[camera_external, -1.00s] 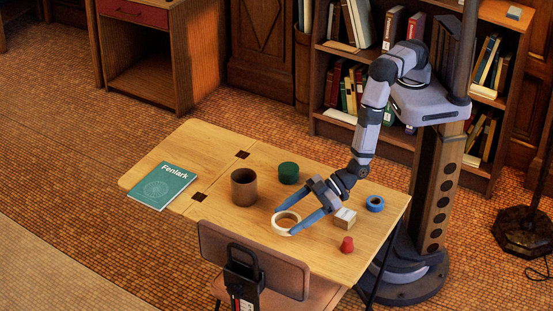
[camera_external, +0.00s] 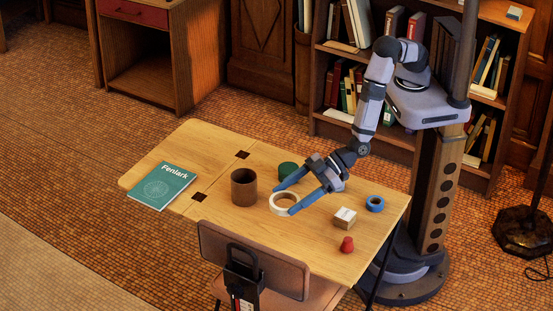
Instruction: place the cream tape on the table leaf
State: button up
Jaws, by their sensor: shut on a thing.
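The cream tape (camera_external: 273,204) is a pale ring over the main part of the table, right of the brown cup. My gripper (camera_external: 284,200) has its two blue fingers on opposite sides of the ring and is shut on it. The ring looks raised off the wood, though the height is hard to tell. The table leaf (camera_external: 205,145) is the left end section of the wooden table, beyond two dark hinge patches.
A teal book (camera_external: 162,186) lies on the leaf's front left; the rest of the leaf is clear. A brown cup (camera_external: 244,188) stands between tape and leaf. A green object (camera_external: 288,170), blue tape (camera_external: 375,204), small box (camera_external: 345,218) and red object (camera_external: 347,245) are nearby.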

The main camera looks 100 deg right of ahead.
jog(key=w+d+r+b, duration=0.2)
jog(key=w+d+b, duration=0.1)
jog(key=w+d, duration=0.65)
jog(key=b, duration=0.5)
send_over(222, 146)
jog(key=shift+d+f, duration=0.15)
jog(key=shift+f, duration=3.95)
jog(key=shift+f, duration=1.85)
